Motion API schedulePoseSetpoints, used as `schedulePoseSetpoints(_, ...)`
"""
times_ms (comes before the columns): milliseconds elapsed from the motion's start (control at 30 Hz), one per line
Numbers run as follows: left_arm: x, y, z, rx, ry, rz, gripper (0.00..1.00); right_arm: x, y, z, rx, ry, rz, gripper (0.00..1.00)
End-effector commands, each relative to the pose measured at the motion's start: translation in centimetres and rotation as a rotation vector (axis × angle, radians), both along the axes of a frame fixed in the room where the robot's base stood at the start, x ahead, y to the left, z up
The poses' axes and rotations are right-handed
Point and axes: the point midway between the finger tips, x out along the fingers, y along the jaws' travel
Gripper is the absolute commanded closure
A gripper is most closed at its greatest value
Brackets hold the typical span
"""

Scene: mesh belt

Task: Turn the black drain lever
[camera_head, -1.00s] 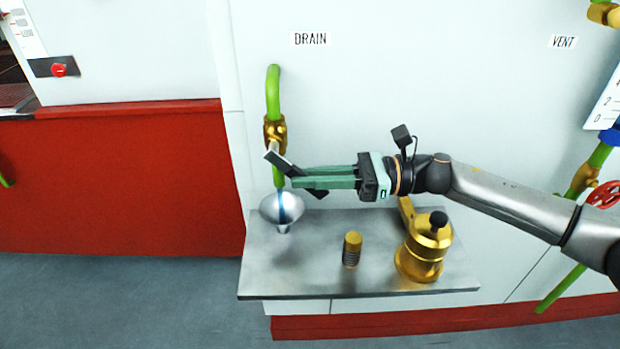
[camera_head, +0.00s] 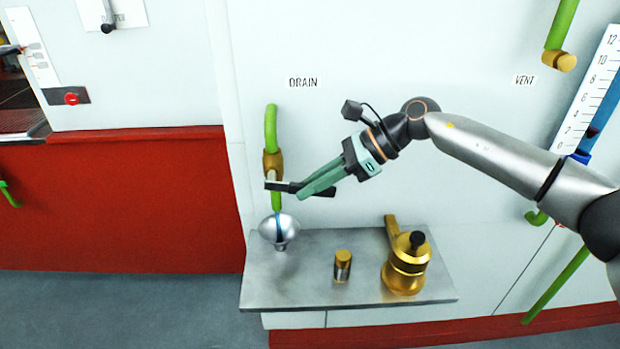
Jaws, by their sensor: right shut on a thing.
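The black drain lever (camera_head: 283,186) sits on the brass valve (camera_head: 273,163) of the green drain pipe (camera_head: 271,127), below the DRAIN label. It lies nearly level and points right from the valve. My right gripper (camera_head: 302,191) comes from the upper right and is shut on the lever; its fingers cover part of it. A thin blue stream (camera_head: 278,225) shows between the pipe's lower end and the silver funnel (camera_head: 290,231) below. My left gripper is not in view.
A grey metal shelf (camera_head: 315,247) carries a small brass-capped cylinder (camera_head: 342,265) and a gold pot-like vessel (camera_head: 405,266) with a black knob. A green vent pipe (camera_head: 561,25) and a level scale (camera_head: 590,95) are at right.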

Motion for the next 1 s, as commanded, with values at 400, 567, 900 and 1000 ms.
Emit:
schedulePoseSetpoints(400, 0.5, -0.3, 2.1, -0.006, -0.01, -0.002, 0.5, 0.1, 0.0, 1.0, -0.131, -0.002, -0.002, 1.0)
schedulePoseSetpoints(567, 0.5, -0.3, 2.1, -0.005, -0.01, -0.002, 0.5, 0.1, 0.0, 1.0, -0.138, -0.001, -0.003, 1.0)
schedulePoseSetpoints(900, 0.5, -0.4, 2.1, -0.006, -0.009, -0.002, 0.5, 0.1, 0.0, 1.0, -0.137, -0.001, -0.001, 0.81)
schedulePoseSetpoints(1000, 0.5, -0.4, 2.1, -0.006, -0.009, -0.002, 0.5, 0.1, 0.0, 1.0, -0.137, -0.001, -0.001, 0.7)
